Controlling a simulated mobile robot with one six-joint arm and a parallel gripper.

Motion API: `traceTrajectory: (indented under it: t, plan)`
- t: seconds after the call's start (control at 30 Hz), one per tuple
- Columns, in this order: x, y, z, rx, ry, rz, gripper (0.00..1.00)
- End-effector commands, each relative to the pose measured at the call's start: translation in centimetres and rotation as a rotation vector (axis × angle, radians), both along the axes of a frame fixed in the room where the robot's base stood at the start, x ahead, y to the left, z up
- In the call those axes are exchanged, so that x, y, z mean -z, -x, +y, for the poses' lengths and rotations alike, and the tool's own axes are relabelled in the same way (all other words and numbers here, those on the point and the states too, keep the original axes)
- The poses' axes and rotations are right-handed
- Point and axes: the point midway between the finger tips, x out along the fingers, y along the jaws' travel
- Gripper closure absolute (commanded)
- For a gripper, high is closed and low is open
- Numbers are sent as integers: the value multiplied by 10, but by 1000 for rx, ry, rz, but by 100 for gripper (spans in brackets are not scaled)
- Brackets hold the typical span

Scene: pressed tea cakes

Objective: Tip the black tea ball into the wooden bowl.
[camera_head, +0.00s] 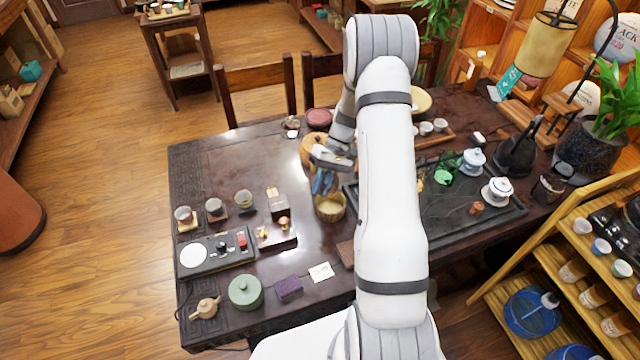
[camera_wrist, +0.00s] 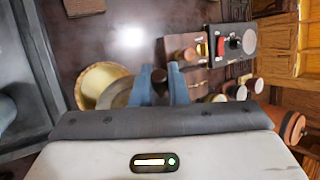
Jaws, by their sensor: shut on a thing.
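My gripper (camera_head: 324,184) points down just above a yellowish wooden-looking bowl (camera_head: 331,211) on the dark table. In the wrist view its two blue fingers (camera_wrist: 161,82) are shut on a small dark thing (camera_wrist: 160,90), mostly hidden between them. The bowl (camera_wrist: 97,76) shows there left of the fingers. A round grey-brown shape (camera_wrist: 117,94) overlaps the bowl beside the left finger; I cannot tell whether it is held or inside the bowl. I cannot make out the black tea ball for sure in either view.
A green lidded pot (camera_head: 245,292), a purple box (camera_head: 289,287) and a white card (camera_head: 320,272) lie along the near edge. A tea tray (camera_head: 462,222) with white pots is at right. The table's far left is clear.

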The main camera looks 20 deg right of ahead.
Motion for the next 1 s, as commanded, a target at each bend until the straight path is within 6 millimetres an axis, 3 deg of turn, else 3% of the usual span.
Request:
traceTrajectory:
  t: [0.2,1.0]
  plan:
    - [15,4,-2,3,-48,-125,100]
    - [40,12,-4,-1,-175,-460,100]
